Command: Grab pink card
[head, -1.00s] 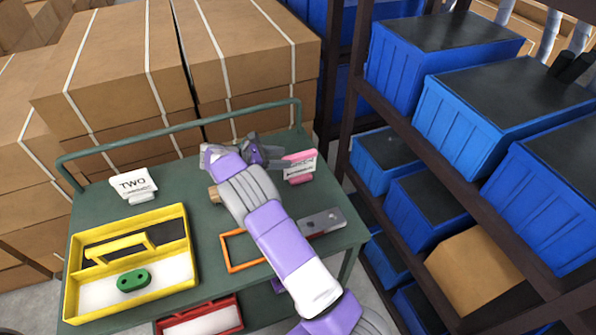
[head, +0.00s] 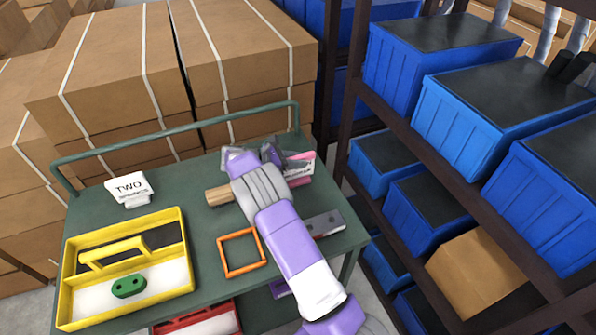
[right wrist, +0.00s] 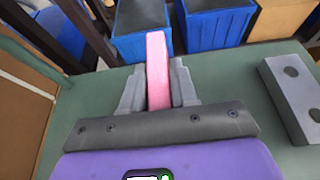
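The pink card (head: 305,160) stands in its small pink holder near the back right corner of the green cart (head: 190,190), with dark print on its face. My right gripper (head: 287,160) is at the card's left side and hides part of it in the head view. In the right wrist view the card (right wrist: 157,68) shows edge-on as a pink strip between the two grey fingers (right wrist: 158,85). The fingers sit close against both sides, with almost no gap. The card looks upright and at the cart top. My left gripper is not in view.
A white card reading TWO (head: 129,187) stands at the back left. A yellow tray (head: 70,285) with a green piece (head: 129,286), an orange square frame (head: 241,252), a wooden cylinder (head: 217,196) and a grey metal plate (head: 325,223) lie on the cart. Shelves with blue bins (head: 428,210) stand right.

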